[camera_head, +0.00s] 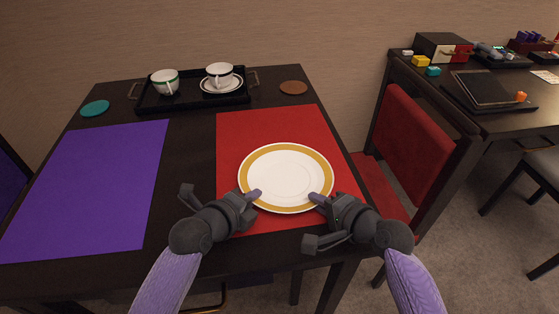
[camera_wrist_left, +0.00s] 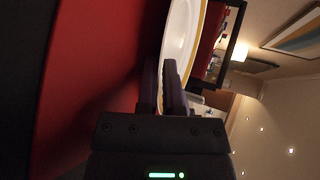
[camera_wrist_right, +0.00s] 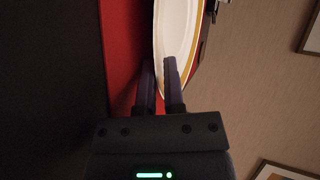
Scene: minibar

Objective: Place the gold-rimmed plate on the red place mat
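The gold-rimmed plate (camera_head: 290,172) is white with a wide gold band. It lies level over the front right part of the red place mat (camera_head: 245,130) in the head view. I cannot tell whether its underside touches the mat. My left gripper (camera_head: 256,194) is shut on the plate's near left rim. The left wrist view shows the plate (camera_wrist_left: 180,35) running between its fingers. My right gripper (camera_head: 317,198) is shut on the near right rim. The right wrist view shows the plate (camera_wrist_right: 178,35) between those fingers.
A purple mat (camera_head: 90,185) lies to the left. A black tray (camera_head: 195,104) with two cups (camera_head: 219,73) stands at the back, between a teal coaster (camera_head: 95,108) and a brown coaster (camera_head: 293,88). A red chair (camera_head: 412,145) stands at the table's right side.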

